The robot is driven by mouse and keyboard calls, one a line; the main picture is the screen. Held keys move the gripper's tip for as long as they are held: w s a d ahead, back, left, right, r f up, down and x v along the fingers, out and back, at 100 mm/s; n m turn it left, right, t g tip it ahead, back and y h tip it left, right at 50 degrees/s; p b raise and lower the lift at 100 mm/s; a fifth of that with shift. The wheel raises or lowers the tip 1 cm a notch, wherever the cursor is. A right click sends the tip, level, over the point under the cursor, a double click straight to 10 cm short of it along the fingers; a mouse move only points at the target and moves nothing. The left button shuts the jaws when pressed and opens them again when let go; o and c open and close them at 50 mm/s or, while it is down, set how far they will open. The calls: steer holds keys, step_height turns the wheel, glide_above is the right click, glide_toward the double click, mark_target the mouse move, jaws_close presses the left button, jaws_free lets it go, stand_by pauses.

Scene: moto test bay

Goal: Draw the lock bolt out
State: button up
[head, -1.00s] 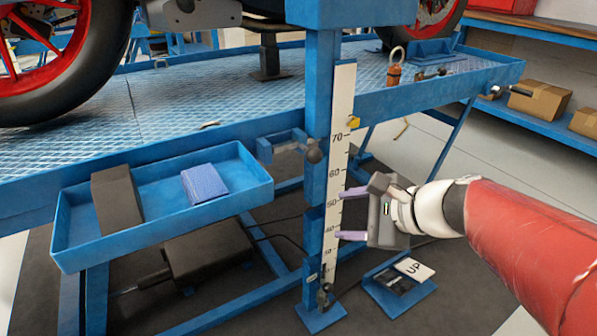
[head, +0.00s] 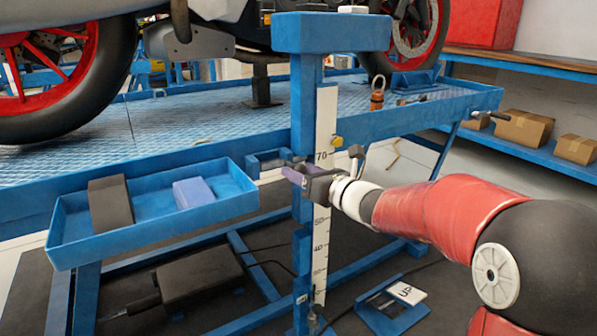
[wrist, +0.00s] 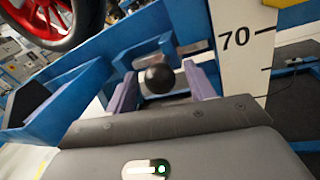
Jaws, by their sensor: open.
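The lock bolt's round black knob (wrist: 160,79) shows in the wrist view, in front of a blue bracket on the post. My gripper (wrist: 158,74) is open, with one purple finger on each side of the knob. A gap shows between the knob and each finger, so it is not gripped. In the head view my gripper (head: 292,173) is at the blue post (head: 305,120), just below the 70 mark, and it mostly hides the knob. The bolt's shaft is hidden behind the knob.
A blue tray (head: 150,232) with a dark block and a blue block (head: 193,192) is at left. The lift platform (head: 200,115) carries a motorcycle.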

mark_target(262, 168)
steer(key=shift+w+a, duration=0.5)
jaws_close()
steer(key=s+a+b, duration=0.1)
steer(key=a, duration=0.1)
steer(key=s+a+b, duration=0.2)
steer(key=shift+a, duration=0.2)
jaws_free()
